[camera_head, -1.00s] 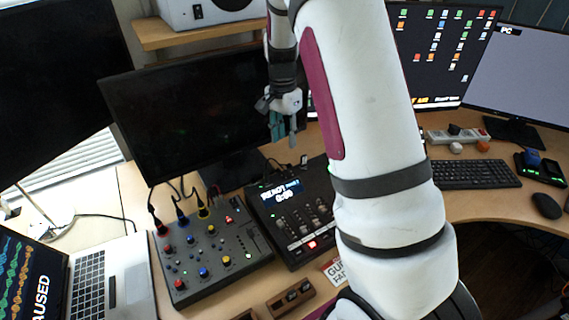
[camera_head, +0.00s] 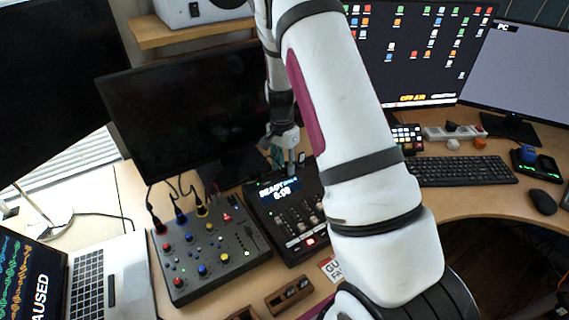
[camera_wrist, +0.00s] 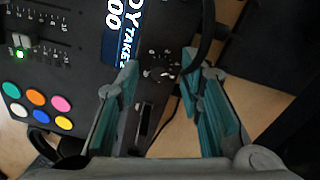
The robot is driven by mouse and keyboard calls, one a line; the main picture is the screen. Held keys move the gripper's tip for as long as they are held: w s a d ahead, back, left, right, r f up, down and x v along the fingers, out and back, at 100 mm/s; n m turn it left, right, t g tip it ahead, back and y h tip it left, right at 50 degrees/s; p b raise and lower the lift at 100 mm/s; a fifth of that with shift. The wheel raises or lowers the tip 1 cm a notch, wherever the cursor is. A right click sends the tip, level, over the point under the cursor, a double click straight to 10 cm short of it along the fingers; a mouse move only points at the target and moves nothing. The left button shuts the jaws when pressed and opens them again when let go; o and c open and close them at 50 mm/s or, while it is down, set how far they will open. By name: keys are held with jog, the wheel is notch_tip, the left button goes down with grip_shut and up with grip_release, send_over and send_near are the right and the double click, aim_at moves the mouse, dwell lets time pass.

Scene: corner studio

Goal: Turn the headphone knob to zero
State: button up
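A small dark round knob (camera_wrist: 162,72) ringed by white tick marks sits beside the screen on the black recorder deck; I take it for the headphone knob. Its label is too small to read. My gripper (camera_wrist: 172,80) is open, with teal-padded fingers on either side of the knob in the wrist view. I cannot tell whether they touch it. In the head view my gripper (camera_head: 286,170) is low over the far right part of the black deck (camera_head: 265,238), near its lit screen (camera_head: 279,190). The knob cannot be made out there.
A dark cable (camera_wrist: 205,45) curves close by the right finger. Coloured pads (camera_wrist: 38,106) lie on the deck at left. A mixer (camera_head: 208,250) with plugged cables stands left of the deck, a monitor (camera_head: 185,110) behind.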

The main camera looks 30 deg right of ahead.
grip_shut()
jog(key=shift+n, duration=0.4)
jog(key=n, duration=0.4)
jog(key=shift+n, duration=0.3)
jog(key=n, duration=0.4)
jog(key=shift+n+b, duration=0.3)
jog(key=n, duration=0.6)
jog(key=shift+a+t+p, duration=0.1)
jog(key=shift+t+p, duration=0.25)
jog(key=shift+t, duration=0.05)
jog(key=n+p, duration=0.1)
jog(key=n, duration=0.4)
jog(key=shift+n, duration=0.3)
